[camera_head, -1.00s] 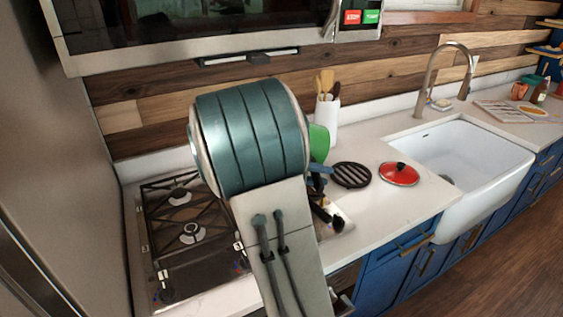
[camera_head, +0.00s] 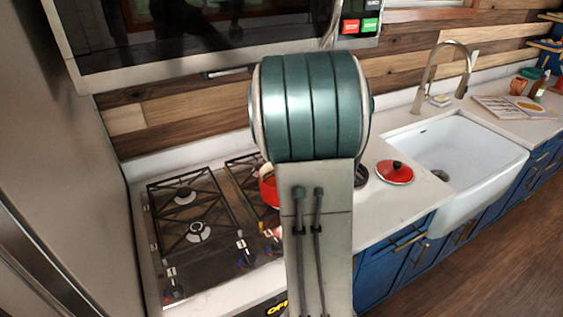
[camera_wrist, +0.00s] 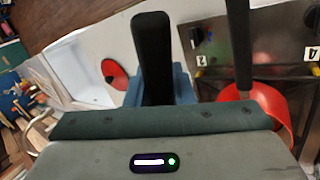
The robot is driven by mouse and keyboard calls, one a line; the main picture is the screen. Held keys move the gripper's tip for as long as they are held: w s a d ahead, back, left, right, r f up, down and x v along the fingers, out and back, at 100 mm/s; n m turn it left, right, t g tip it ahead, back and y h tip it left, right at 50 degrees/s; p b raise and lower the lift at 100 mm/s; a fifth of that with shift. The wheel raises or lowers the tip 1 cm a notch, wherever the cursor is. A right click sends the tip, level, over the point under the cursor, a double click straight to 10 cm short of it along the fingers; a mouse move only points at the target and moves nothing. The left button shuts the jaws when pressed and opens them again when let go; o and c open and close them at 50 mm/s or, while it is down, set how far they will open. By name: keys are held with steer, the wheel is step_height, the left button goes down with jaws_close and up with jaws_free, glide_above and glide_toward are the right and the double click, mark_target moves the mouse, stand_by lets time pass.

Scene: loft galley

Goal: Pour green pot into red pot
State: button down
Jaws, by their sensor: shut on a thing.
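In the wrist view my gripper (camera_wrist: 160,88) has blue fingers shut on a black handle (camera_wrist: 152,45). I take it for the green pot's handle; the green pot's body is hidden in both current views. The red pot (camera_head: 267,188) stands on the stove, mostly covered by my arm in the head view. In the wrist view the red pot (camera_wrist: 272,105) is to the right of my gripper, with its long black handle (camera_wrist: 241,45) pointing up the picture. Its inside is hardly visible. My gripper is hidden behind my arm in the head view.
The black stove grates (camera_head: 190,215) lie left of my arm. A red lid with a black knob (camera_head: 396,172) lies on the white counter, beside a partly hidden black trivet (camera_head: 362,175). The white sink (camera_head: 460,155) is further right. A microwave (camera_head: 220,35) hangs above the stove.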

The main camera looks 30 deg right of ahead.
steer(key=s+d+f+t+y, duration=0.1)
steer(key=d+f+y, duration=0.4)
steer(key=f, duration=0.2)
steer(key=shift+s+d+f+t+y+b, duration=0.2)
steer(key=shift+s+d+t+y+b, duration=0.1)
steer(key=shift+t+b, duration=0.1)
stand_by(0.3)
